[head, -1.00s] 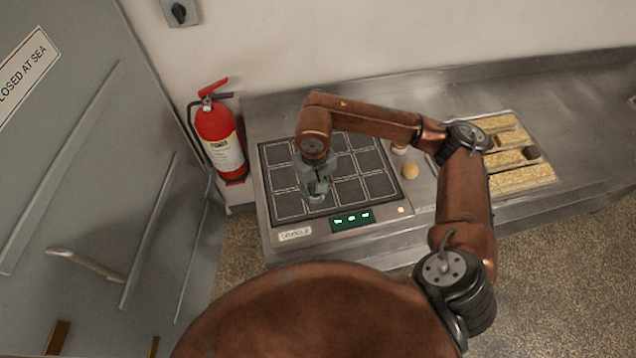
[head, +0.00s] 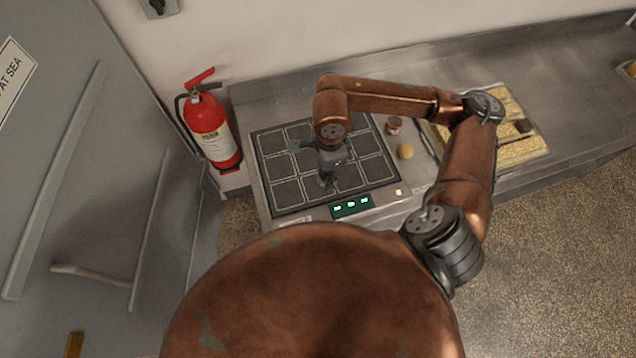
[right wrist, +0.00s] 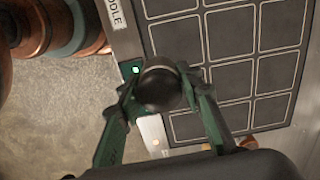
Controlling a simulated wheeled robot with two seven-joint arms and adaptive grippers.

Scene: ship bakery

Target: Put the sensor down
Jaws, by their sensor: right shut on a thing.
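My right gripper (head: 327,178) is over the dark gridded griddle plate (head: 289,193) in the head view. The right wrist view shows its two green fingers (right wrist: 160,92) shut on a dark, rounded thing (right wrist: 162,86), which I take to be the sensor. In the head view the held thing is too small and dark to tell apart from the gripper. The griddle squares show behind it in the wrist view; I cannot tell how high above the plate it is. My left gripper is not in view.
A tan ball (head: 405,151) and a small red-brown jar (head: 394,125) stand right of the griddle. A tray (head: 536,147) of yellow bars lies further right. A red fire extinguisher (head: 212,130) stands at the left. The steel counter's back strip (head: 440,60) is clear.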

